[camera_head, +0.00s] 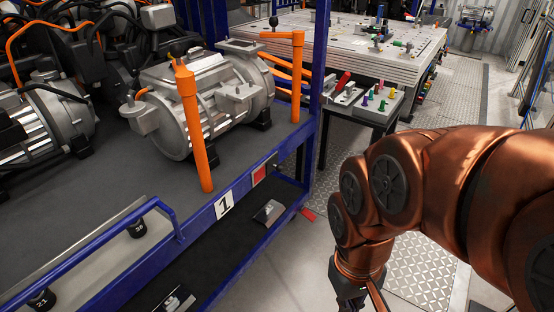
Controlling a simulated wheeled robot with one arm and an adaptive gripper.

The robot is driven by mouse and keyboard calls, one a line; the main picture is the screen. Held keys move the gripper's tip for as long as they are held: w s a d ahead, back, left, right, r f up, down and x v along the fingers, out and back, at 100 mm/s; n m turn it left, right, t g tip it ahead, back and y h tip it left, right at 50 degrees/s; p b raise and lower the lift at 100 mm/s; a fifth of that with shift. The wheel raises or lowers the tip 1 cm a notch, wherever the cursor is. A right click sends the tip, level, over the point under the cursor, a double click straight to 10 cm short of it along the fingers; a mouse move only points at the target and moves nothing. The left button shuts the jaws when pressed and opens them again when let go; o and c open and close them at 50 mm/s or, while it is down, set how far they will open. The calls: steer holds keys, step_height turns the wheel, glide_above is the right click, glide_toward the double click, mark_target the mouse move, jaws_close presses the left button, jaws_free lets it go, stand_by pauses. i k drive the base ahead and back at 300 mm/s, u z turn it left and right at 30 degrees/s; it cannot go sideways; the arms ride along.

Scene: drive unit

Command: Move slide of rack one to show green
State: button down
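Rack one (181,244) is a blue metal frame with a white label (224,204) reading "1" on its front rail. Right of the label, a small slide indicator (259,174) on the rail shows red, with a dark part at its right end. No green shows on it. My gripper (349,298) is dark and hangs at the bottom edge, right of and nearer than the indicator, apart from the rack. Its fingertips are largely cut off by the frame edge, so its opening is unclear.
Grey drive units (235,95) with orange posts (195,130) stand on the rack's upper shelf. A lower black shelf juts out under the rail. A worktable (360,50) with coloured pegs stands behind. Grey floor (310,240) is free between the rack and my arm.

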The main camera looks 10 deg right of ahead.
mark_target(272, 164)
steer(key=u, duration=0.25)
steer(key=i, duration=1.05)
steer(key=u, duration=0.1)
